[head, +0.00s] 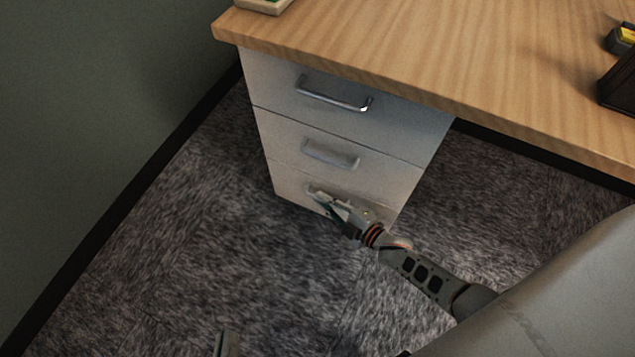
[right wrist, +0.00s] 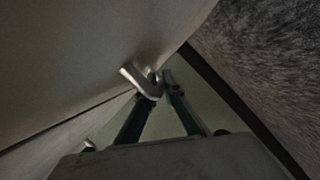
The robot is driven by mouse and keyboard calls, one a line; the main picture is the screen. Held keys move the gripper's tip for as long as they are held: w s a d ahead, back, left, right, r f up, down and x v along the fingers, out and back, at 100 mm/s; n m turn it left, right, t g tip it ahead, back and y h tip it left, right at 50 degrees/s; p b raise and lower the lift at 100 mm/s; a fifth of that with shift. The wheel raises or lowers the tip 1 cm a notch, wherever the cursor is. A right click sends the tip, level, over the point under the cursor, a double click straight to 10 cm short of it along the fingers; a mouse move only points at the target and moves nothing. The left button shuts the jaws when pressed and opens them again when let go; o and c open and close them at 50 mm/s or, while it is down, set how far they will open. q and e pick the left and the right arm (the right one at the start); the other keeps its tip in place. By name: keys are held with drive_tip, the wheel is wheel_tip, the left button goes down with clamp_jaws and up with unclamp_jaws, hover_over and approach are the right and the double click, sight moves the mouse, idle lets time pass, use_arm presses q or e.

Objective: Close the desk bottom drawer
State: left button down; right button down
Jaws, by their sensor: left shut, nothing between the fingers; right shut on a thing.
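The desk's drawer unit has three pale fronts with metal handles. The bottom drawer (head: 292,185) is the lowest; its front looks about flush with those above, though my right gripper hides part of it and a small gap cannot be ruled out. My right gripper (head: 324,198) is at this front, shut on the bottom drawer handle (head: 314,188). In the right wrist view the handle (right wrist: 134,78) shows end-on at the fingertips. My left gripper (head: 226,344) shows only as a small part at the bottom edge, shut and empty, over the floor and away from the drawers.
The middle drawer (head: 285,140) and top drawer (head: 268,80) look shut. The wooden desktop (head: 420,60) overhangs them. A green wall (head: 90,100) stands at the left. A large grey rounded shape (head: 570,285) fills the lower right. Carpet (head: 190,240) before the drawers is clear.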

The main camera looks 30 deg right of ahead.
drive_tip(key=shift+w+d+r, duration=0.1)
drive_tip(key=shift+w+d, duration=0.1)
drive_tip(key=shift+d, duration=0.15)
drive_tip(key=c, duration=2.4)
unclamp_jaws()
drive_tip(key=shift+c, duration=0.2)
drive_tip(key=shift+s, duration=0.15)
drive_tip(key=v, duration=1.1)
drive_tip(key=shift+s, duration=0.35)
drive_tip(key=shift+r, duration=0.1)
